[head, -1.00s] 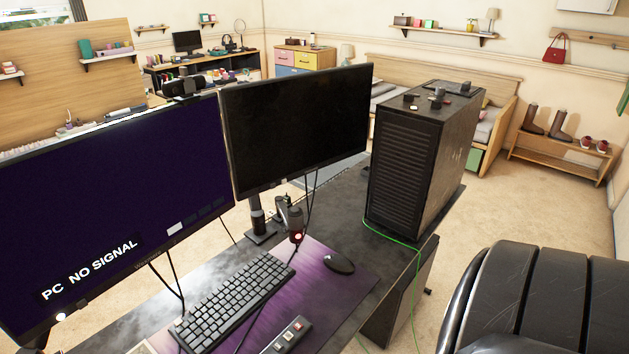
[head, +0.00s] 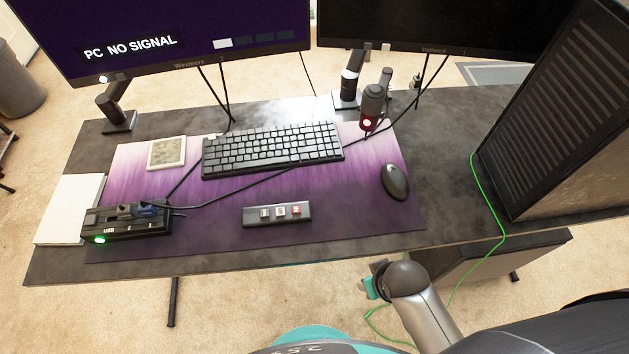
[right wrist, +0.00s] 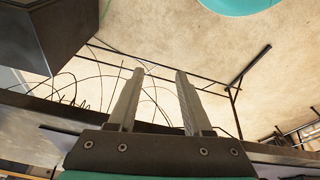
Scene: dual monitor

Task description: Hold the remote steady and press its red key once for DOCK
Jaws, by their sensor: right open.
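The remote (head: 277,214) is a dark flat bar lying on the purple desk mat near its front edge. It has a row of keys on top, and the red key (head: 296,210) is at its right end. Nothing touches the remote. The left monitor (head: 190,45) reads "PC NO SIGNAL", with a row of small boxes of which the leftmost is lit white. In the right wrist view my right gripper (right wrist: 160,74) is open and empty, its fingers apart, with no remote in sight. In the head view my right arm is low, off the desk's front edge. My left gripper is not in view.
A keyboard (head: 272,148) lies behind the remote, a mouse (head: 395,182) to its right. A USB dock (head: 126,222) with a green light stands left; its cable runs across the mat (head: 340,228). A microphone (head: 371,104) and a PC tower (head: 550,120) stand right.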

